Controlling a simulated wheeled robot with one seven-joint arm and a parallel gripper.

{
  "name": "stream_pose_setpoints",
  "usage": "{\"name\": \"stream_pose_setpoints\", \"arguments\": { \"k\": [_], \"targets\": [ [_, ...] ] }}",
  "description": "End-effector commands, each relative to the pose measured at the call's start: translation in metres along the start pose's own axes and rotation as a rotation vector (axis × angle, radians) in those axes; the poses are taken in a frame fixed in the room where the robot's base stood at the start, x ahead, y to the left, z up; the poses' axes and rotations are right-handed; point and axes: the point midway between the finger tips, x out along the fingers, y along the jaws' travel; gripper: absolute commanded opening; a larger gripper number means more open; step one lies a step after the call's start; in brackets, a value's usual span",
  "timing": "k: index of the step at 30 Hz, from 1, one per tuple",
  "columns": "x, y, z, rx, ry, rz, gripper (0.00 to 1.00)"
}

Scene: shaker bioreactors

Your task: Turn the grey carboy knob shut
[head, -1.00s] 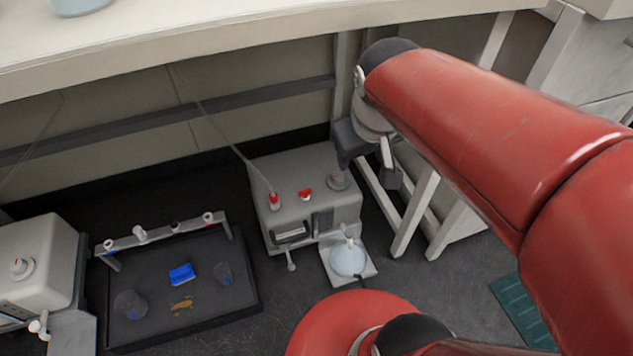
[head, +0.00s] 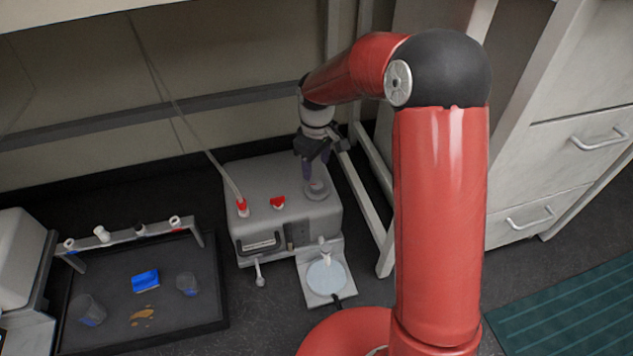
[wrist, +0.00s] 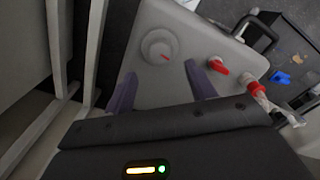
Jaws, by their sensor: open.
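The grey carboy (head: 290,222) is a box on the floor under the bench. Its round grey knob (head: 317,190) is on the top at the right end. In the wrist view the knob (wrist: 153,42) has a small red mark on its right side. My gripper (head: 309,170) is above the knob, pointing down. In the wrist view its two purple fingers (wrist: 160,69) are spread apart and empty, and the knob lies just beyond their tips. I cannot tell how high above it they are.
A red knob (head: 278,202) and a red-capped port with a tube (head: 242,207) are left of the grey knob. A round flask on a white plate (head: 325,276) is in front. A dark tray (head: 190,325) lies left. White bench legs (head: 372,190) stand close on the right.

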Motion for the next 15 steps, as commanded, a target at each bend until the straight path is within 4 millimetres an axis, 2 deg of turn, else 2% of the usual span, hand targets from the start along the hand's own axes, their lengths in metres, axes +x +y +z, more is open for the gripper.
{"name": "stream_pose_setpoints", "arguments": {
  "k": [9, 15],
  "targets": [
    [0.052, -0.001, 0.001, 0.000, -0.001, -0.002, 0.56],
    [0.068, -0.001, 0.001, 0.000, 0.000, 0.000, 0.56]
  ]
}}
